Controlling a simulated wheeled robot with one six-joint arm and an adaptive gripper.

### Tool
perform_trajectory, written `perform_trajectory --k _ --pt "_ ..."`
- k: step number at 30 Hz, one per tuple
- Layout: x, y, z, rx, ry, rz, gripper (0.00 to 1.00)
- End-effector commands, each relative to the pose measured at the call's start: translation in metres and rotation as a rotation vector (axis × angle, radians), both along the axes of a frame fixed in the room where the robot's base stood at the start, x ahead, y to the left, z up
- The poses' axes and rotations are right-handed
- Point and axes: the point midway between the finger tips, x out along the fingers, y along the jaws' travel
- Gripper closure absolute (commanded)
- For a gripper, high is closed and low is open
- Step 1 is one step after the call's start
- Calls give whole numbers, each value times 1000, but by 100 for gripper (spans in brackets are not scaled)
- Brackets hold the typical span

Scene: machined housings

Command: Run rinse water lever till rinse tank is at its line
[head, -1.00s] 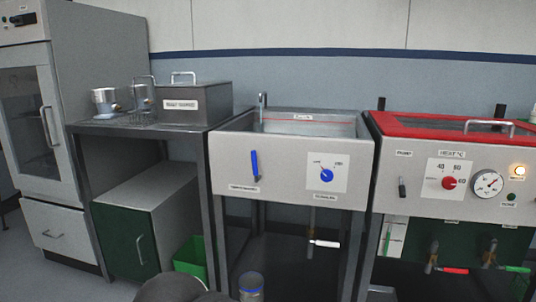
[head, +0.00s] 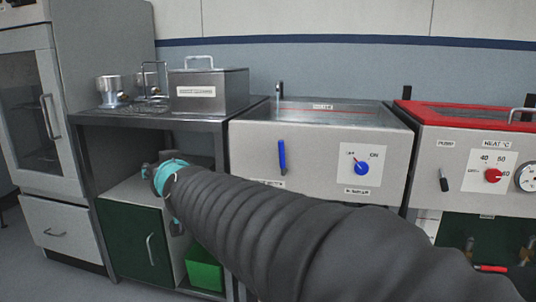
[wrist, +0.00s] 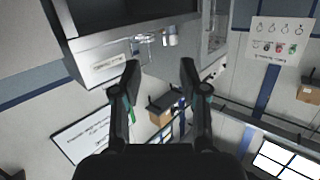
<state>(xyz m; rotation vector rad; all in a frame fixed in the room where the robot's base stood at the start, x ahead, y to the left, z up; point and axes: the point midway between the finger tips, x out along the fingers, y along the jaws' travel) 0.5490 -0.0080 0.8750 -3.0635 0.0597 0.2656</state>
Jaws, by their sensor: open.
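The rinse tank (head: 310,140) is the grey sink-like unit in the middle of the head view. A blue lever (head: 282,157) hangs nearly straight down on its front panel. A blue knob (head: 360,167) sits on a white plate to the right of the lever. A red line shows inside the tank near the back rim; I cannot clearly judge the water level against it. My gripper (head: 152,172) is left of the tank, in front of the steel bench and apart from the lever. In the wrist view my gripper (wrist: 160,76) is open and empty.
A steel bench (head: 150,120) with a lidded box (head: 208,90) and metal cups stands left of the tank. Below are a green-doored cabinet (head: 140,240) and a green bin (head: 204,270). A red-rimmed heated tank (head: 470,114) is at right. My arm hides the space under the rinse tank.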

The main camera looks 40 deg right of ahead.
Motion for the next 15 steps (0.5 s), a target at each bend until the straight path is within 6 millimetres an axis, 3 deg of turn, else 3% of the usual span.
perform_trajectory --k 1,3,6,11,15 --pt "20 -15 7 -5 -61 -67 57" --pt "40 -40 24 -18 -150 -177 57" --pt "61 -80 39 -45 -242 -361 57" --pt "72 -145 37 -101 -296 -705 57" --pt "64 -189 14 -156 -246 -1004 57"
